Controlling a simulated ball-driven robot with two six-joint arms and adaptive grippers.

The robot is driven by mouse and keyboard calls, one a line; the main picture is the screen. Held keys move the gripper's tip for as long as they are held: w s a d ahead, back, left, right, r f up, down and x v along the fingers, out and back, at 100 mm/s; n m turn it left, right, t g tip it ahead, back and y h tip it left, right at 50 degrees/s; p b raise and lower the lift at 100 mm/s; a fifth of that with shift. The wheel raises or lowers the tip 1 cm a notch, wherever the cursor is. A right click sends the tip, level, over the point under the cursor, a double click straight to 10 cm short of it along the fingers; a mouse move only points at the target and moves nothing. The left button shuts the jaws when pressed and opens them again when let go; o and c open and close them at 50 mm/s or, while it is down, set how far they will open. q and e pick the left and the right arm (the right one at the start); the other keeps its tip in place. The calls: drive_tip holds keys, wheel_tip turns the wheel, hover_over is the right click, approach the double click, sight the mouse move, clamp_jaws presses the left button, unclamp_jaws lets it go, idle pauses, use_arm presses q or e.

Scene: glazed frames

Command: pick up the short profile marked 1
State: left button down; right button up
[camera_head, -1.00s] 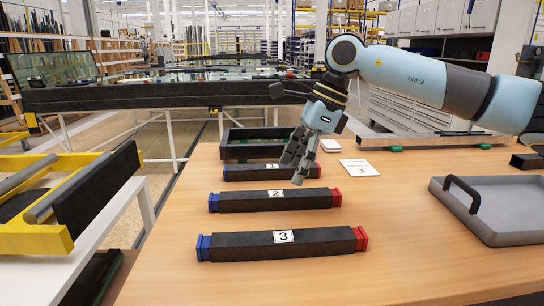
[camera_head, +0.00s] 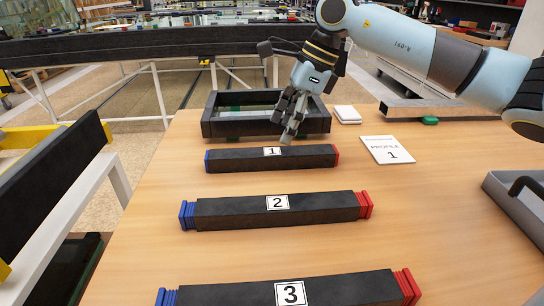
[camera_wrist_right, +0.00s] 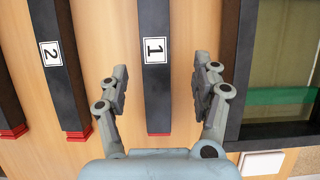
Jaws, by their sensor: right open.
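The short profile marked 1 (camera_head: 245,160) is a dark bar with a blue end on the left and a red end on the right. It lies on the wooden table behind the profiles marked 2 (camera_head: 330,207) and 3 (camera_head: 350,288). It also shows in the right wrist view (camera_wrist_right: 156,85). My right gripper (camera_head: 287,138) is open and empty above profile 1, near its label. In the right wrist view its fingers (camera_wrist_right: 158,85) stand apart, one to each side of the bar, above it. My left gripper is not in view.
A dark frame with a glass pane (camera_head: 212,125) stands just behind profile 1. A card reading PROFILE 1 (camera_head: 387,150) lies to the right, with white pads (camera_head: 348,115) behind it. A grey tray (camera_head: 510,205) is at the right edge. Bare table lies between the profiles.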

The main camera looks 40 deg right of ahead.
sight(273, 151)
drive_tip(key=shift+w+a+f, duration=0.1)
drive_tip(key=shift+w+f, duration=0.05)
drive_tip(key=shift+f, duration=0.25)
drive_tip(key=x, duration=0.4)
drive_tip(key=shift+s+a+f+p, duration=0.1)
drive_tip(key=shift+s+a+p, duration=0.1)
drive_tip(key=shift+a+p, duration=0.15)
drive_tip(key=shift+w+a+f, duration=0.1)
drive_tip(key=shift+w+f, duration=0.05)
drive_tip(key=shift+f, duration=0.3)
clamp_jaws()
